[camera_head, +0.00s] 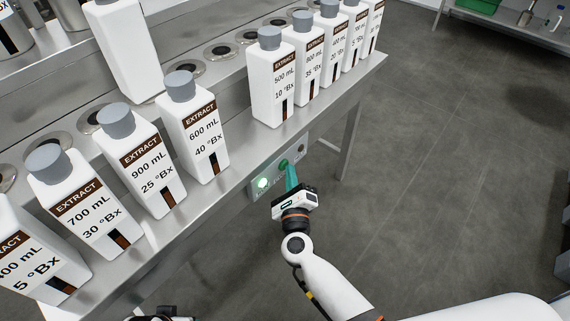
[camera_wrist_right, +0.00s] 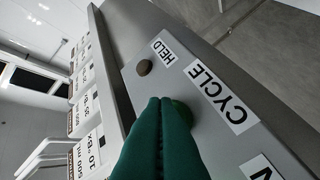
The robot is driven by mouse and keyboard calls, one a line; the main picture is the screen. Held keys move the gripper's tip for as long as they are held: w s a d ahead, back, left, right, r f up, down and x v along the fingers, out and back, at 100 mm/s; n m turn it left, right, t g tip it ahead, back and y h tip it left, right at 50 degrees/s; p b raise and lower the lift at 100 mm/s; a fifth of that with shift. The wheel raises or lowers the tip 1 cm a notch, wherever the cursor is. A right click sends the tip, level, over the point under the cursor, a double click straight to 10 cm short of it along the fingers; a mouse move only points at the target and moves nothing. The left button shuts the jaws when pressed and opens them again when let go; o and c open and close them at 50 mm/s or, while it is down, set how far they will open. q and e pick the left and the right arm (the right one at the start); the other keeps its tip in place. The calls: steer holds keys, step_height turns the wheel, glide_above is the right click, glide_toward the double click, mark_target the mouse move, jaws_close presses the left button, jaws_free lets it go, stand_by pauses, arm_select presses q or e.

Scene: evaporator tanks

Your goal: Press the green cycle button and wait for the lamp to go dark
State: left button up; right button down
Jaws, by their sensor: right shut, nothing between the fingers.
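The grey control panel (camera_head: 272,190) is on the front of the steel bench. The green cycle button (camera_head: 283,163) sits on it and also shows in the right wrist view (camera_wrist_right: 184,112), partly hidden behind my fingers, near the CYCLE label (camera_wrist_right: 222,97). The round lamp (camera_head: 262,183) left of the button glows bright whitish green. My right gripper (camera_head: 289,168) is shut and empty, its green fingertips (camera_wrist_right: 160,102) at the button. I cannot tell whether they touch it. A dark piece at the bottom edge seems to be my left gripper (camera_head: 164,314); its fingers are not visible.
A dark, brownish round fitting (camera_wrist_right: 144,67) sits beside the HELD label (camera_wrist_right: 165,50). Several white extract bottles with grey caps, such as the 600 mL one (camera_head: 196,135), stand along the bench (camera_head: 238,160) above the panel. The floor (camera_head: 450,150) to the right is clear.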

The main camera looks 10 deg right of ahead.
steer(key=shift+s+r, duration=0.1)
arm_select(q)
step_height(320, 180, down, 4)
steer(key=shift+f+p, duration=0.1)
steer(key=shift+p, duration=0.35)
arm_select(e)
steer(key=s+d, duration=0.3)
steer(key=s, duration=0.1)
steer(key=shift+s+d, duration=0.4)
arm_select(q)
steer(key=shift+s, duration=0.3)
